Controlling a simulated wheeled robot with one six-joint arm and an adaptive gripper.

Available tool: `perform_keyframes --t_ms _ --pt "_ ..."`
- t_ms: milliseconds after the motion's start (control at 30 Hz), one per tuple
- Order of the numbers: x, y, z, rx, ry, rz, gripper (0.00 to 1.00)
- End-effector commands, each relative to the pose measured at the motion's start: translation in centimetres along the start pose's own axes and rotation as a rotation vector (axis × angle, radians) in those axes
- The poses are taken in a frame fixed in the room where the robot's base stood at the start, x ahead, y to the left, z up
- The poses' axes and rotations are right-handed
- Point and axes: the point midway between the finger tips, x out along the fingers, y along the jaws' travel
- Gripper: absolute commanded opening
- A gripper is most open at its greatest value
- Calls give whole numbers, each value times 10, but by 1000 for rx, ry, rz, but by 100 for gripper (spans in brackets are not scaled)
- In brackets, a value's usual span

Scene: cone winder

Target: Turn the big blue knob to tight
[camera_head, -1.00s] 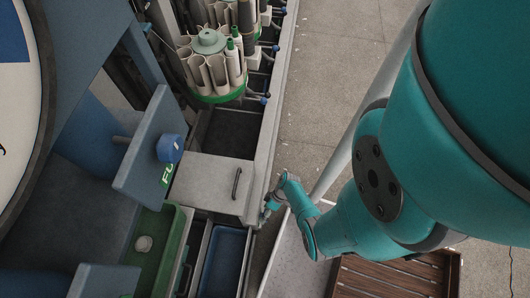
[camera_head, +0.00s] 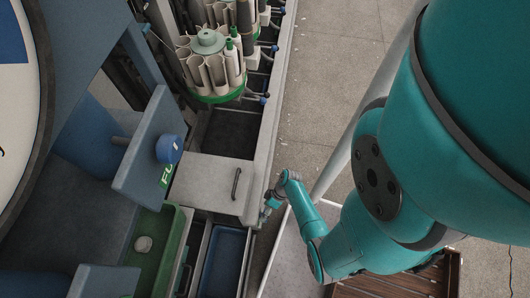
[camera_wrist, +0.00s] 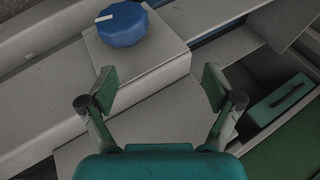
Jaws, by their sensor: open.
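In the wrist view a big blue knob (camera_wrist: 122,23) with a white pointer line sits on a square grey block (camera_wrist: 140,58), upper left of my gripper (camera_wrist: 158,88). The pointer line lies near the knob's left edge. My gripper is open and empty, its two fingers apart, and the knob is clear of both. In the head view a blue knob (camera_head: 169,148) stands out from a blue-grey panel (camera_head: 143,150) with green lettering partly readable. I cannot tell if it is the same knob. My gripper (camera_head: 265,212) shows small there, beside the machine's right edge.
A grey box lid with a black handle (camera_head: 208,185) lies left of my gripper in the head view. Below are a blue bin (camera_head: 224,262) and a green tray (camera_head: 150,265). A wooden pallet (camera_head: 440,275) lies on the floor at lower right. Open floor lies right of the machine.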

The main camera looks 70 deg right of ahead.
Motion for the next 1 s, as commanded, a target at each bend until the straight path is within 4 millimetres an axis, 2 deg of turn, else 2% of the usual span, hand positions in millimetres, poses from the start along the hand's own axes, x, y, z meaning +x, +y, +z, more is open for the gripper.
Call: perform_keyframes --t_ms 133,300,400,533,667,1000 --pt "0 -2 19 -85 24 144 90" --pt "-11 -2 35 -201 32 331 90" --pt "-18 -1 38 -243 29 401 90" --pt "-18 1 40 -264 26 431 90" --pt "-8 6 38 -268 25 430 90" --pt "36 25 34 -266 25 427 90"
